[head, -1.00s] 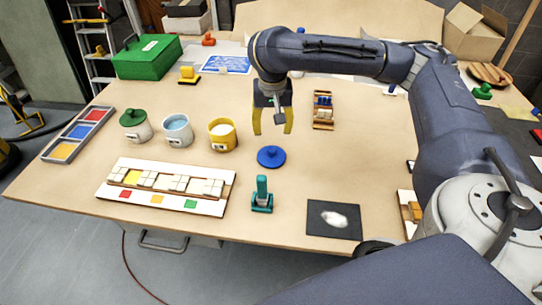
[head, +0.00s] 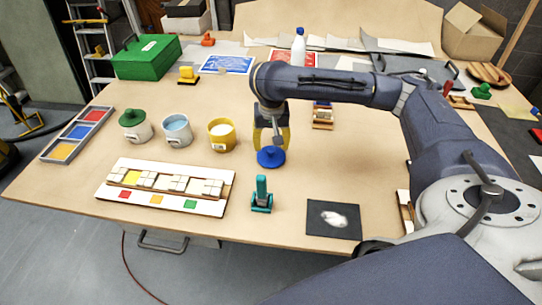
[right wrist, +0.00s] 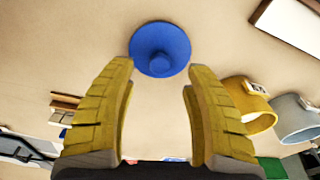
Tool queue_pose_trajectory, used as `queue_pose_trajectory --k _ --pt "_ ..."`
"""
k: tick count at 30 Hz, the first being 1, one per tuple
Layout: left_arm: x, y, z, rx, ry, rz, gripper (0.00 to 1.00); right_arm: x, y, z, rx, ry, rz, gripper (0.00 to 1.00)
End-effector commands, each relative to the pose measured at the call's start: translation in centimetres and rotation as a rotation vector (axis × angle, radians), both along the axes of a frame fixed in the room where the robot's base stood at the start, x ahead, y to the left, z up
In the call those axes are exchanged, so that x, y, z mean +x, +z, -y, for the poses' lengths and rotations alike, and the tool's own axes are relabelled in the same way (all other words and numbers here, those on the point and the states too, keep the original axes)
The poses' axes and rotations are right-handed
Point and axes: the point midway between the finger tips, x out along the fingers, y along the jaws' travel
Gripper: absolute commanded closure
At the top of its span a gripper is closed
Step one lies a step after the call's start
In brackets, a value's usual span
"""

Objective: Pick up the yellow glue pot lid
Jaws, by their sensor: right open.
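My right gripper (head: 271,144) is open and empty. I cannot make out a yellow lid in any view. My left gripper is not in view.
A lidless white-blue pot (head: 177,132) and a green-lidded pot (head: 134,128) stand left of the yellow pot. A mosaic panel (head: 165,188), a teal tool (head: 261,196) and a dark mat (head: 333,230) lie nearer the front. A wooden rack (head: 323,117) stands behind the gripper.

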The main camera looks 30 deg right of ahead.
Motion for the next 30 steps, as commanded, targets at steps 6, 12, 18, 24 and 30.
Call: queue_pose_trajectory --k 6,12,18,24,30 --pt "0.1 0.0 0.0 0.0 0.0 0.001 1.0 0.2 -2.2 0.1 0.001 0.0 -0.005 0.48" --pt "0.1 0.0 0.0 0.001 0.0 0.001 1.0 0.4 -3.8 0.2 0.001 0.0 -0.003 0.48" --pt "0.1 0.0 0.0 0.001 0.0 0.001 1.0 0.5 -4.6 0.3 0.0 -0.001 -0.002 0.48" --pt "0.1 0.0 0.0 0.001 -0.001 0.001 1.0 0.5 -4.6 0.3 0.0 -0.001 -0.001 0.48" --pt "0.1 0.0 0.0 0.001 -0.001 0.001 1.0 0.5 -4.6 0.3 0.0 -0.001 -0.001 0.6"
